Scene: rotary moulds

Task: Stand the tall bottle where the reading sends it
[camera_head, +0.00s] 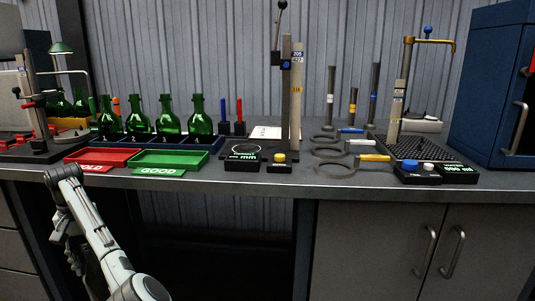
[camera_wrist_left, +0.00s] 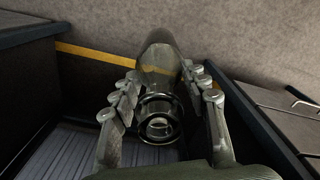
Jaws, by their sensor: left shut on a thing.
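My left gripper (camera_wrist_left: 160,76) is shut on a clear greyish bottle (camera_wrist_left: 160,58), with a finger on each side. The bottle's round mouth points toward the left wrist camera; its far end is partly hidden. In the head view my left arm bends down in front of the bench, and the left gripper (camera_head: 72,258) hangs low there; the bottle is hard to make out. A green tray (camera_head: 170,160) marked GOOD and a red tray (camera_head: 103,157) with a partly hidden label sit at the bench front. A dark display (camera_head: 245,157) shows mm; its figures are too small to read.
Several green bottles (camera_head: 168,117) stand in a dark rack behind the trays. An upright gauge column (camera_head: 297,95) stands mid-bench, with metal rings (camera_head: 333,169) beside it. Another display (camera_head: 460,172) shows ml. A blue cabinet (camera_head: 492,95) is at right.

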